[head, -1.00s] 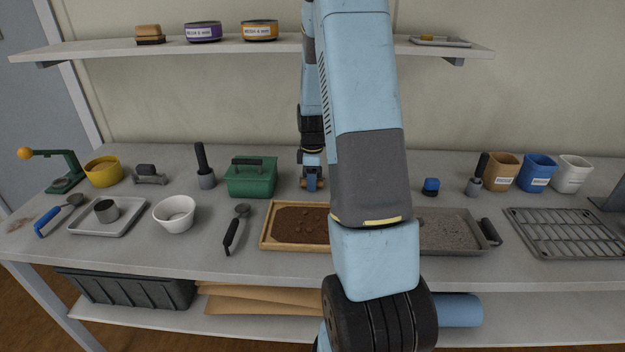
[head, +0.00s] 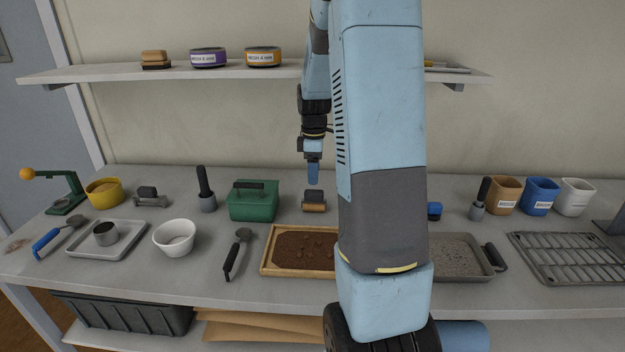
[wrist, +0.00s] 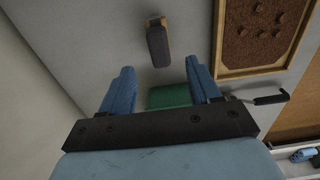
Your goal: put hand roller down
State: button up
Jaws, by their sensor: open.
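The hand roller (head: 315,200), with a dark grip and a tan roller, rests on the bench behind the wooden soil tray and right of the green box. It also shows in the wrist view (wrist: 157,44), beyond my fingertips. My gripper (head: 313,181) hangs above the roller, pointing down, with a gap between them. In the wrist view its two blue fingers (wrist: 160,78) are spread apart with nothing held between them.
The wooden tray of brown soil (head: 264,266) lies in front of the roller. The green box (head: 253,205) stands close on the left. A grey gravel tray (head: 462,277) lies to the right, partly behind my arm. The shelf (head: 285,70) runs along the wall above.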

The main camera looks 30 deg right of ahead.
jog(key=s+a+r+m+t, duration=0.3)
jog(key=s+a+r+m, duration=0.2)
jog(key=s+a+r, duration=0.75)
jog(key=s+a+r+m+t, duration=0.1)
jog(key=s+a+r+m, duration=0.1)
jog(key=s, duration=0.4)
jog(key=s+a+r+m+t, duration=0.1)
jog(key=s+a+r+m, duration=0.2)
jog(key=s, duration=0.4)
jog(key=shift+a+m+t, duration=0.3)
jog(key=shift+a+m, duration=0.2)
jog(key=shift+m, duration=0.1)
jog(key=shift+s, duration=0.1)
